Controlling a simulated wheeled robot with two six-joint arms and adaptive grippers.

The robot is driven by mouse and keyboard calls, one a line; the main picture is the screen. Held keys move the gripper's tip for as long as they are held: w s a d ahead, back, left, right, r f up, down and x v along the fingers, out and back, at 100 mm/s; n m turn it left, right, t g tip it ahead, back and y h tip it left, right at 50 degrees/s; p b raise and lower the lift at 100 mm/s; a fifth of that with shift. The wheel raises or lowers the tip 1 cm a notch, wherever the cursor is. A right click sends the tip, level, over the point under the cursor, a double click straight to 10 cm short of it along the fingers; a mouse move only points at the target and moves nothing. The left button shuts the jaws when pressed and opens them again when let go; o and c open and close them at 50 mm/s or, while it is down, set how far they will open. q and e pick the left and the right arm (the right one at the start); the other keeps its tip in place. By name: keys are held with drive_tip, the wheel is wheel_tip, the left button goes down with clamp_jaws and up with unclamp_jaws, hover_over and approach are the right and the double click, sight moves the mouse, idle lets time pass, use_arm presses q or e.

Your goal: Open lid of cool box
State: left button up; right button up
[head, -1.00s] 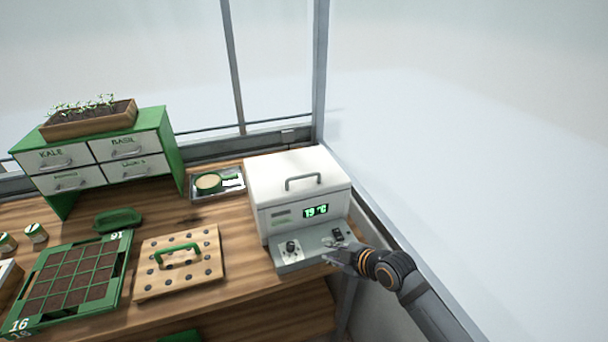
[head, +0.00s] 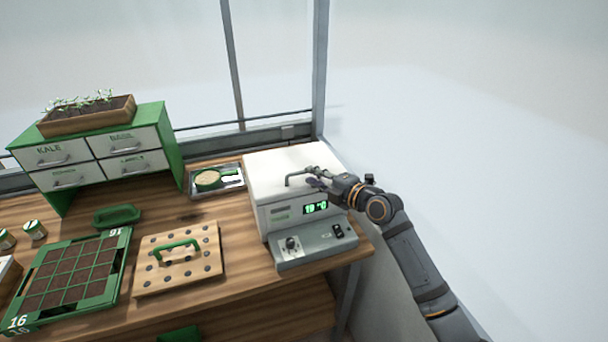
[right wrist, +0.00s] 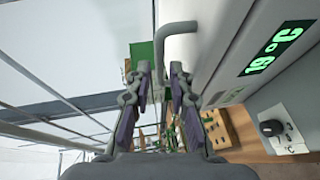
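The cool box (head: 262,180) is white with a lit green display (head: 315,208) on its front, and its lid is closed. The lid's grey bar handle (head: 297,178) stands on top; it also shows in the right wrist view (right wrist: 166,50), just beyond the fingertips. My right gripper (head: 316,182) is at the right end of the handle, above the front of the lid. In the right wrist view its two fingers (right wrist: 160,75) are apart with nothing held between them. Whether they touch the handle I cannot tell. My left gripper is not in view.
A grey control panel (head: 312,248) with knob and switch is at the box's front. Left of the box are a small tray (head: 232,190) with a green scoop, a wooden dibber board (head: 150,285), a green seed tray (head: 118,285) and a drawer cabinet (head: 165,130). A window frame stands behind.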

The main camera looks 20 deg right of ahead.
sight(305, 173)
drive_tip(key=x, duration=0.4)
drive_tip(key=shift+w+a, duration=0.1)
drive_tip(key=shift+w, duration=0.1)
clamp_jaws()
